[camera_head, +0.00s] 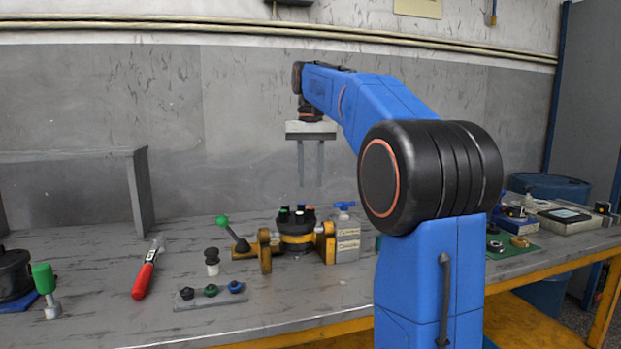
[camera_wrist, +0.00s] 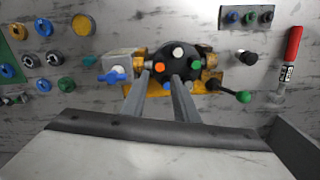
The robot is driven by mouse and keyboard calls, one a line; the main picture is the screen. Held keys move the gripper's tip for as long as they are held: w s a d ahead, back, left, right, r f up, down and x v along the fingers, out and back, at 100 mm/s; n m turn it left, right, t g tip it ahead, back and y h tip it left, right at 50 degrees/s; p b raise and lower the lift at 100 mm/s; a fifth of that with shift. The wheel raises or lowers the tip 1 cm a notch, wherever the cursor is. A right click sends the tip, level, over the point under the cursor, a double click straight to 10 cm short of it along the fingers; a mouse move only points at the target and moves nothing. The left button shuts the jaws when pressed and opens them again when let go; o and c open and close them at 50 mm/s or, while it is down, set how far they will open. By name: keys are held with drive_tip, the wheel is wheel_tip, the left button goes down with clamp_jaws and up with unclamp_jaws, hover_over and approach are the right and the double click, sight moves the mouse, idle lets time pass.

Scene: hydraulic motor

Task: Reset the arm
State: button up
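My gripper (camera_head: 311,183) hangs from the end of my blue arm, pointing down, above the workbench. Its two grey fingers are apart with nothing between them. In the wrist view the open fingers (camera_wrist: 164,84) reach over the hydraulic motor. The motor (camera_head: 296,239) is a black round body with coloured plugs on top, set in a yellow mount on the bench. It also shows in the wrist view (camera_wrist: 178,58). My gripper is well above the motor and does not touch it.
A lever with a green knob (camera_head: 222,221) stands left of the motor. A small block with knobs (camera_head: 208,295), a red-handled tool (camera_head: 145,277) and a green-topped part (camera_head: 43,279) lie on the bench (camera_head: 110,318). A valve block (camera_head: 344,243) stands right. The wall is behind.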

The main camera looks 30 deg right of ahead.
drive_tip(key=s+a+f+n+t, duration=0.1)
drive_tip(key=s+a+f, duration=0.45)
drive_tip(key=s, duration=0.25)
drive_tip(key=s+a+f+n+t, duration=0.1)
drive_tip(key=s+a+f+n, duration=0.1)
drive_tip(key=s+a+f, duration=0.4)
drive_tip(key=s+a+f+n+t, duration=0.1)
drive_tip(key=s+a+f, duration=0.1)
drive_tip(key=s+f, duration=0.6)
drive_tip(key=s+a+f+n+t, duration=0.1)
drive_tip(key=s+a+f, duration=0.1)
drive_tip(key=s+f, duration=0.6)
wheel_tip(320, 180, down, 3)
drive_tip(key=shift+a+f+n+t, duration=0.1)
drive_tip(key=shift+a+n+t, duration=0.05)
drive_tip(key=shift+n+t, duration=0.2)
